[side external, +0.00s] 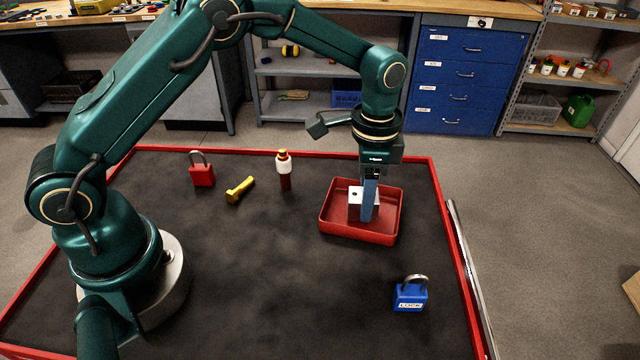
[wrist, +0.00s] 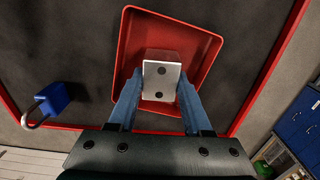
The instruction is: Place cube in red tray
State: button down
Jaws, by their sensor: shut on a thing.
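A white cube with dark dots (side external: 355,204) is between the blue fingers of my gripper (side external: 368,199), over the red tray (side external: 330,228). In the wrist view the cube (wrist: 161,80) sits between the two fingertips of my gripper (wrist: 160,95), with the floor and walls of the red tray (wrist: 128,48) around it. My gripper points down and is shut on the cube. Whether the cube touches the tray floor I cannot tell. The far finger is mostly hidden in the side view.
A blue padlock (side external: 410,296) lies in front of the tray at the right. A red-and-white bottle (side external: 284,172), a yellow bolt (side external: 240,190) and a red padlock (side external: 202,174) stand or lie to the left. The dark mat's front middle is clear.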

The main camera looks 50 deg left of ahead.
jog(key=shift+f, duration=0.15)
jog(key=shift+c, duration=1.7)
grip_release()
notch_tip(320, 180, up, 12)
jog(key=r, duration=0.1)
jog(key=s+a+r+n+t, duration=0.35)
jog(key=s+r, duration=0.25)
jog(key=s, duration=0.2)
jog(key=s+a+f+n+t, duration=0.1)
jog(key=s+a+f+n, duration=0.1)
jog(key=s, duration=0.3)
jog(key=s+a+f+n+t, duration=0.1)
jog(key=s+f+n, duration=0.1)
jog(key=s, duration=0.3)
jog(key=shift+s+a+f+n, duration=0.35)
jog(key=shift+s+f+n, duration=0.05)
jog(key=shift+n, duration=0.35)
